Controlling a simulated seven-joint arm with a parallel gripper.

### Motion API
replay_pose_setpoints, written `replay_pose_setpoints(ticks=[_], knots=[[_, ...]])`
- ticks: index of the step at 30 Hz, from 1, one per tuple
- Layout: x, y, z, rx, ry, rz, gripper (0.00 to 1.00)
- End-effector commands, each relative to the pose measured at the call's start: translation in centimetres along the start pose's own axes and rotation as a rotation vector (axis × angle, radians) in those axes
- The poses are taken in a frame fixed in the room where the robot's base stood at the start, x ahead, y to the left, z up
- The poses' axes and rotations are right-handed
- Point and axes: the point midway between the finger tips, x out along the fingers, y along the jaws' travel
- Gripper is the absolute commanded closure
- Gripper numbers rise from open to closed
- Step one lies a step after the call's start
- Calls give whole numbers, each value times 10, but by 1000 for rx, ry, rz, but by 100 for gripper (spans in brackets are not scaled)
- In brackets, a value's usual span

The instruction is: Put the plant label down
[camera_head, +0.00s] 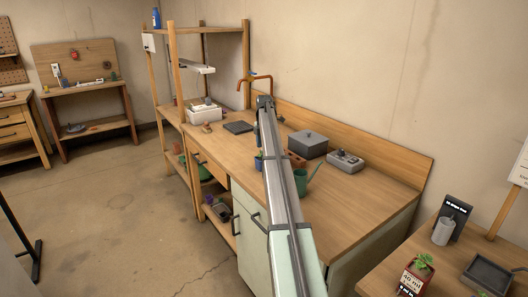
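My arm reaches from the bottom middle across the wooden counter (365,197) toward its back left. My gripper (265,103) is at the far end, in front of the copper-coloured pipe tap (256,78). It is small and mostly hidden by my own arm, so I cannot tell whether its fingers are open or shut or hold anything. I cannot make out a plant label in or near the gripper.
A grey lidded box (307,143), a grey device (345,161) and a green watering can (303,180) stand right of my arm. A dark flat slab (238,127) and a white tub (204,112) are left. Bare counter lies at the front right.

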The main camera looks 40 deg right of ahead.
Motion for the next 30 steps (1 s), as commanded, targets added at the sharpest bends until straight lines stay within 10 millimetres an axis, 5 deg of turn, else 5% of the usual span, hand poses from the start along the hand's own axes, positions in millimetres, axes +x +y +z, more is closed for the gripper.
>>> replay_pose_setpoints(ticks=[13,30], knots=[[-77,1,0,0,0,1,25],[-91,0,0,0,0,0,25]])
